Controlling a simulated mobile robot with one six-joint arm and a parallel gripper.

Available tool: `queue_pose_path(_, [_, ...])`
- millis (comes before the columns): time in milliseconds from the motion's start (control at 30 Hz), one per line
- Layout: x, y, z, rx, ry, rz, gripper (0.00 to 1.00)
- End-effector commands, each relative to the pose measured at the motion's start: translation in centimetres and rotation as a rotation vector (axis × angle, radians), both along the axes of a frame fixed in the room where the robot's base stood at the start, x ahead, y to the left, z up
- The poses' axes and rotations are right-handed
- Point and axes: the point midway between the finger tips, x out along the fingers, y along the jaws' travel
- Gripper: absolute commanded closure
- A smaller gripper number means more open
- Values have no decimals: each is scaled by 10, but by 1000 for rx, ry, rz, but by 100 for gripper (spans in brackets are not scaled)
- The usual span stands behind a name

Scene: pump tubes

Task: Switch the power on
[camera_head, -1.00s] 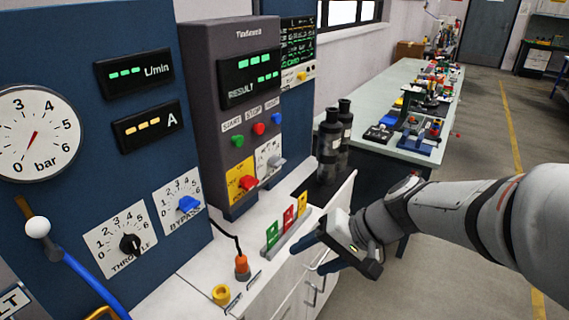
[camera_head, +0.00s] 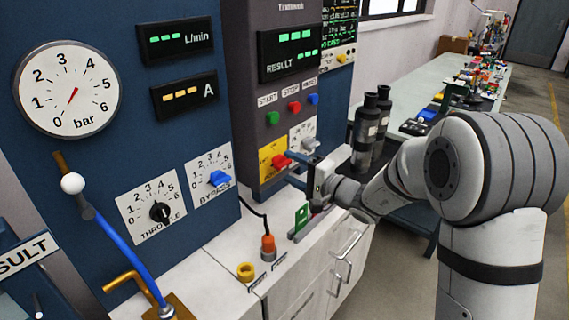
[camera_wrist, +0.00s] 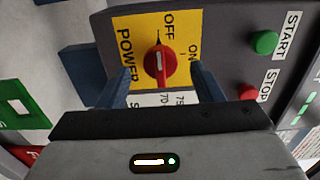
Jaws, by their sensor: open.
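The power switch is a red rotary knob (camera_wrist: 159,64) on a yellow plate (camera_wrist: 128,35) marked POWER, OFF and ON. Its white mark points towards the OFF side in the wrist view. The knob also shows in the head view (camera_head: 281,161), low on the dark grey control box. My gripper (camera_wrist: 162,80) is open in front of the plate, with one blue finger to each side of the knob. I cannot tell whether the fingers touch it. In the head view my gripper (camera_head: 300,170) is just right of the knob and partly hides the plate's surroundings.
The green START button (camera_wrist: 264,42) and red STOP button (camera_wrist: 249,91) are close to the knob. A selector with a grey knob (camera_head: 309,144) is right beside it. A green card (camera_head: 302,216) stands on the white counter below. Dark bottles (camera_head: 372,130) stand right.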

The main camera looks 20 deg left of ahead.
Motion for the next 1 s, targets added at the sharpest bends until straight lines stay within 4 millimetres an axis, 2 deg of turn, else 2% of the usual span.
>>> queue_pose_path(33, [3, 9, 1, 0, 1, 3, 40])
queue_pose_path(200, [10, 27, 1, -1, 1, 2, 40])
queue_pose_path(567, [13, 33, 0, 0, 1, 1, 40])
queue_pose_path(1000, [12, 34, 0, -1, 1, 2, 75])
